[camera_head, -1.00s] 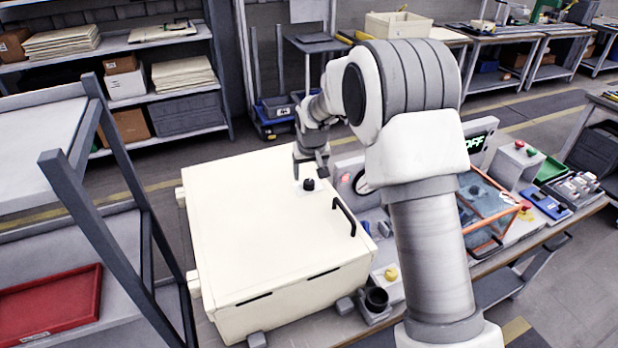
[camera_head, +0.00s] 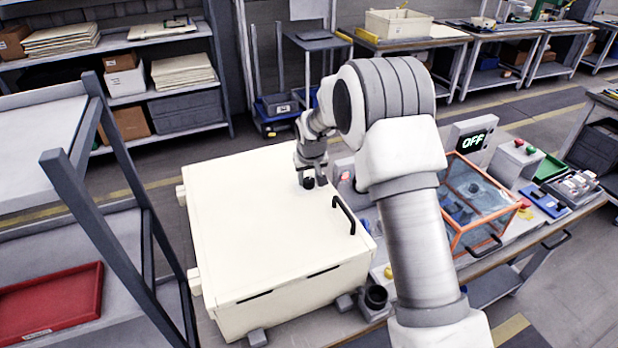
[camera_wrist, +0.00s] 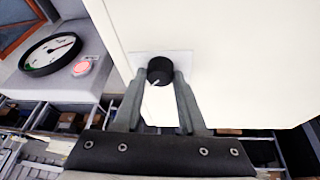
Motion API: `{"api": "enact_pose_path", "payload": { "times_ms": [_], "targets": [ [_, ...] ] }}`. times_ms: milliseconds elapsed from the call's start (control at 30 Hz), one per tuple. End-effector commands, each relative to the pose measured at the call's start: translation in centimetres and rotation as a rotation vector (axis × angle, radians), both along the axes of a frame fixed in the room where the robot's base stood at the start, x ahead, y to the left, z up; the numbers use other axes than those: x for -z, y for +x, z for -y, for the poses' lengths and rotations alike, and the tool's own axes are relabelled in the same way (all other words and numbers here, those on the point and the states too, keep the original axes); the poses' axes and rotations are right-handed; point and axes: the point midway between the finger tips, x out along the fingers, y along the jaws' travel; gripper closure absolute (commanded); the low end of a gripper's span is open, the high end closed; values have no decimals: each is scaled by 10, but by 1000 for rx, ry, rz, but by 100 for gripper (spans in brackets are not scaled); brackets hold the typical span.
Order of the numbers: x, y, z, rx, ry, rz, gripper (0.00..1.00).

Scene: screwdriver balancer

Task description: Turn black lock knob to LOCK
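The black lock knob (camera_head: 308,183) stands on a pale plate on top of the large cream box (camera_head: 260,245), near its far right corner. In the wrist view the knob (camera_wrist: 160,68) is round, with a white mark pointing toward the lower left of the picture. My gripper (camera_head: 311,181) is down at the knob, and in the wrist view its fingers (camera_wrist: 160,76) stand apart, one on each side of it. The fingers look open; whether they touch the knob is unclear. No LOCK lettering is readable.
A dial gauge (camera_wrist: 50,54) and a red lamp (camera_wrist: 81,68) sit beside the box. An OFF display (camera_head: 473,141) and an orange-framed case (camera_head: 475,205) stand farther right.

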Motion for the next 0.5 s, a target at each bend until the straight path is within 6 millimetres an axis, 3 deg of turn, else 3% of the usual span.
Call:
{"api": "enact_pose_path", "payload": {
  "times_ms": [33, 100, 500],
  "targets": [
    [0, 0, 0, 0, 0, 0, 88],
    [0, 0, 0, 0, 0, 0, 100],
    [0, 0, 1, -44, 1, 1, 100]
  ]
}}
